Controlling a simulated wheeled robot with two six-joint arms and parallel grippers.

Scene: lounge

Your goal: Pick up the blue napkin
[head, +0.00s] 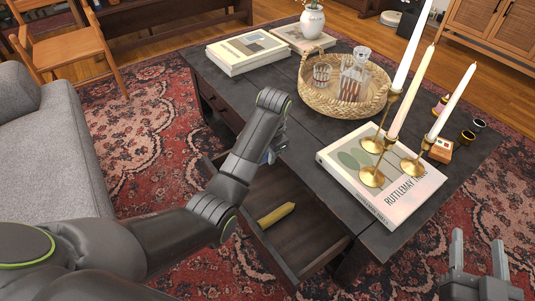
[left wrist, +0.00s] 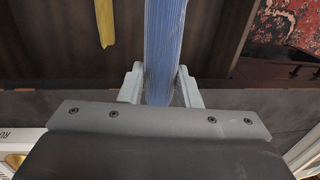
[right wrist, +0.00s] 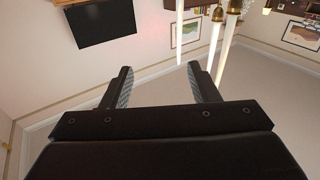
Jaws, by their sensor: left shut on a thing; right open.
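The blue napkin (left wrist: 165,45) is a ribbed blue strip between the fingers of my left gripper (left wrist: 161,88) in the left wrist view. The left gripper is shut on it, above the open drawer (head: 305,235) of the dark coffee table.
A yellow object (head: 276,215) lies in the drawer. On the coffee table (head: 245,95) stand a wicker tray (head: 309,96) with glassware, brass candlesticks (head: 413,168) with tall candles on a book (head: 340,165), more books (head: 247,53) and a vase (head: 312,22). A grey sofa (head: 45,150) is at left.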

